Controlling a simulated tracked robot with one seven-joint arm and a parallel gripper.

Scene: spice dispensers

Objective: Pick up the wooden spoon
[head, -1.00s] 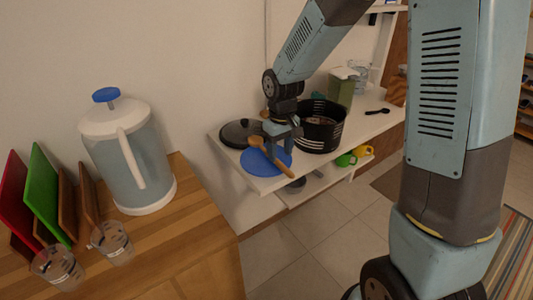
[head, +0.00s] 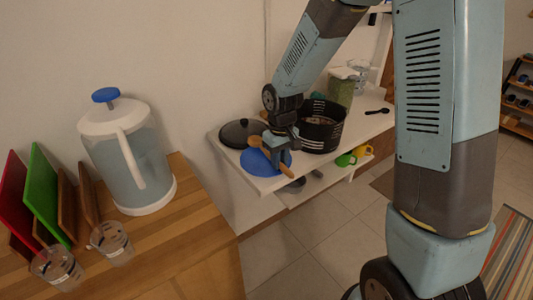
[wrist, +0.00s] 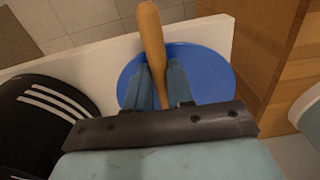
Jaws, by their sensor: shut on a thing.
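The wooden spoon (head: 288,172) lies over a round blue plate (head: 252,166) on the white shelf in the head view. Its bowl end shows left of my gripper (head: 278,160) and its handle to the lower right. In the wrist view, the spoon (wrist: 152,40) runs down between the two fingers of my gripper (wrist: 160,88), above the blue plate (wrist: 212,62). My gripper is shut on the spoon. The gripper body hides the part of the spoon nearer the wrist. I cannot tell whether the spoon touches the plate.
A black pot (head: 320,130) stands right of my gripper, and a dark lid (head: 240,133) lies to its left. A green-filled jar (head: 341,90) and a black ladle (head: 378,111) are farther right. A wooden counter (head: 190,245) with a large pitcher (head: 135,165) is at left.

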